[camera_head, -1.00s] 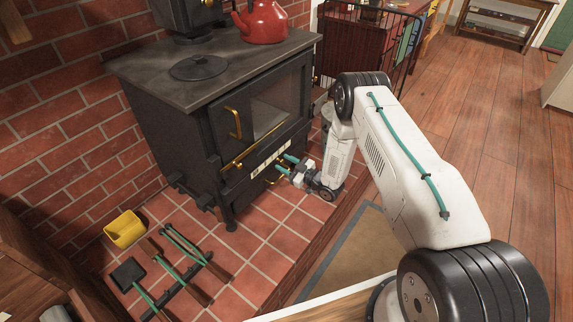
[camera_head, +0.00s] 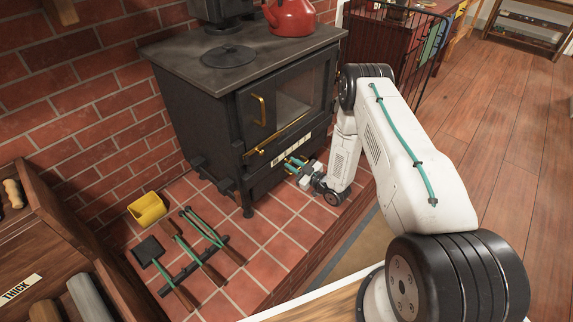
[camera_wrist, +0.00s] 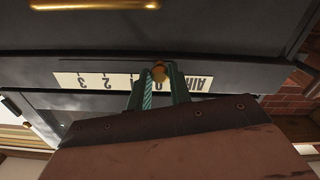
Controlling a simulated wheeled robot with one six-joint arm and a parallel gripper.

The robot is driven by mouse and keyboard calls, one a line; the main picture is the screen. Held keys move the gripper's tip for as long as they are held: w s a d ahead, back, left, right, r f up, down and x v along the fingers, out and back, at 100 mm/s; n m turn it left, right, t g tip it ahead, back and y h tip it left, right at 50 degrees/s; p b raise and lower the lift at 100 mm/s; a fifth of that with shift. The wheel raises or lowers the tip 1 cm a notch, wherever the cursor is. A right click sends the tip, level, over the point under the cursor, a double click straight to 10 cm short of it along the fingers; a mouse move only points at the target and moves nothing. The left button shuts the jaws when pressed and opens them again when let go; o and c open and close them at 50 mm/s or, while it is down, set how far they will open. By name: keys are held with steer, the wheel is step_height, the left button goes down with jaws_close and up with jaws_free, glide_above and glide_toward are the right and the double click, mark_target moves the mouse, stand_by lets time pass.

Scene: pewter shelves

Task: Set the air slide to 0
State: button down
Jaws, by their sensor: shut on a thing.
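The black stove (camera_head: 205,125) stands on a tiled hearth. A pale scale plate (camera_head: 301,143) runs along its lower front. In the wrist view the scale plate (camera_wrist: 92,80) appears upside down, with 3 and 2 at left and AIR at right. My gripper (camera_head: 291,162) is at the plate; in the wrist view its green fingers (camera_wrist: 160,85) are shut on the brass air slide knob (camera_wrist: 159,71). The knob sits between the 2 and AIR, close to the AIR lettering, at about the 0 mark. The fingers and knob partly cover the marks there.
A brass handle (camera_head: 259,110) and rail are above the plate. A red kettle (camera_head: 291,17) is on the stove top. A yellow container (camera_head: 147,208) and several hearth tools (camera_head: 192,255) lie at left. Wooden floor (camera_head: 480,130) at right is open.

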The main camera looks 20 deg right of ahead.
steer(key=shift+a, duration=0.1)
steer(key=c, duration=1.3)
jaws_free()
steer(key=shift+s+a, duration=0.1)
steer(key=shift+o, duration=0.2)
steer(key=shift+s+d, duration=0.35)
steer(key=v, duration=0.7)
steer(key=shift+a, duration=0.1)
